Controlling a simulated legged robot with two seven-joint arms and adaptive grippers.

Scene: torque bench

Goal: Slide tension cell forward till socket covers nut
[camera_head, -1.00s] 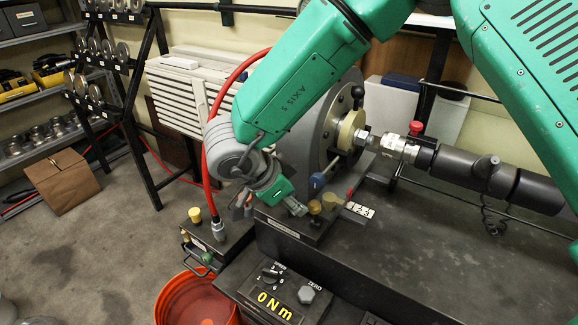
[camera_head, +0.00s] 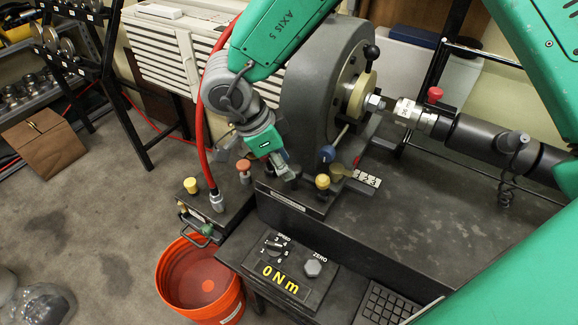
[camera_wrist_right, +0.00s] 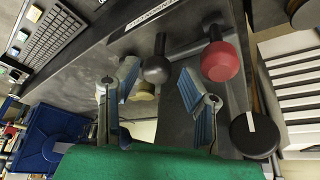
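The tension cell (camera_head: 465,135), a dark horizontal cylinder, lies at the right in the head view. Its silver socket (camera_head: 409,113) points left toward the hex nut (camera_head: 375,103) at the hub of the grey round housing (camera_head: 312,90). The socket and nut look roughly in line, with a short gap and a thin silver piece between them. My right gripper (camera_head: 284,172) hangs over the lever block left of the bench top, away from the cell. In the right wrist view its fingers are open, with a dark ball knob (camera_wrist_right: 156,69) just beyond the tips. My left gripper is not in view.
Knobs stand around the gripper: orange (camera_head: 243,166), yellow (camera_head: 322,182) and blue (camera_head: 327,153). A red knob (camera_head: 435,94) sits above the socket. A red hose (camera_head: 201,130) runs down at the left. An orange bucket (camera_head: 200,280) stands below. The bench top (camera_head: 420,215) is largely clear.

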